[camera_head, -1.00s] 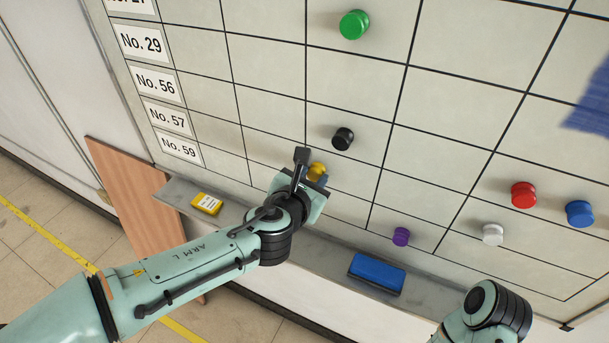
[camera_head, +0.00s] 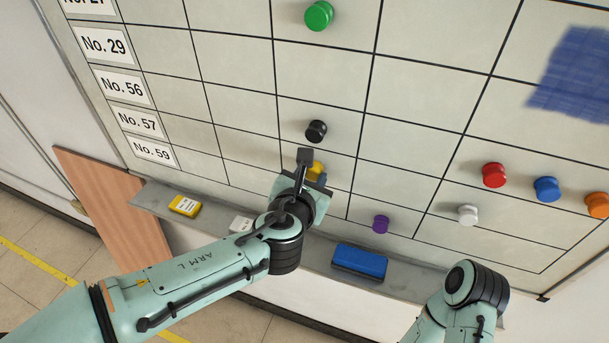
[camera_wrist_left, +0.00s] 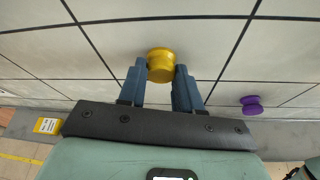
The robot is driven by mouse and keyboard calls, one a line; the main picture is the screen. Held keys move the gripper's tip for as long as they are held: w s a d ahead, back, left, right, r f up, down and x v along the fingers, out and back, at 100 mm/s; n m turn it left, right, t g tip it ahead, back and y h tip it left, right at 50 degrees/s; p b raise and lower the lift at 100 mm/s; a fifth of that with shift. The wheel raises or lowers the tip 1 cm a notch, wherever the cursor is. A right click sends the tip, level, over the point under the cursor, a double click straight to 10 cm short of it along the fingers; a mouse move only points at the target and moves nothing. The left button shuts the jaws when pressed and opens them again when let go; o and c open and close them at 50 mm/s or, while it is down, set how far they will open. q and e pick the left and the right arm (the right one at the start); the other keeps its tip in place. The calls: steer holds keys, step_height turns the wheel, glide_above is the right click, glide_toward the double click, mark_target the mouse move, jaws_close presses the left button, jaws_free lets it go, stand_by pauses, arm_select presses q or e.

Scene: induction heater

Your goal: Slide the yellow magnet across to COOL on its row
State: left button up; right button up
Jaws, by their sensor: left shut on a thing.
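The yellow magnet (camera_head: 316,170) is a round knob on the whiteboard, below and almost in line with the black magnet (camera_head: 316,131). In the left wrist view the yellow magnet (camera_wrist_left: 161,65) sits between the two blue fingers, roughly midway between two vertical grid lines. My left gripper (camera_head: 314,178) is shut on it, at the board's face. It partly hides the magnet in the head view. My right arm shows at the lower right, but its gripper is out of frame. The column headings, COOL among them, are out of view.
A purple magnet (camera_head: 381,224) sits lower right of the yellow one. White (camera_head: 468,214), red (camera_head: 494,175), blue (camera_head: 546,189) and orange (camera_head: 597,205) magnets are farther right; a green one (camera_head: 319,16) is above. A tray (camera_head: 309,256) below holds a blue eraser (camera_head: 360,262).

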arm_select(q)
steer(key=shift+d+r, duration=0.1)
steer(key=shift+d, duration=0.05)
steer(key=o, duration=0.7)
steer(key=shift+c, duration=0.2)
steer(key=o, duration=0.4)
steer(key=shift+w, duration=0.15)
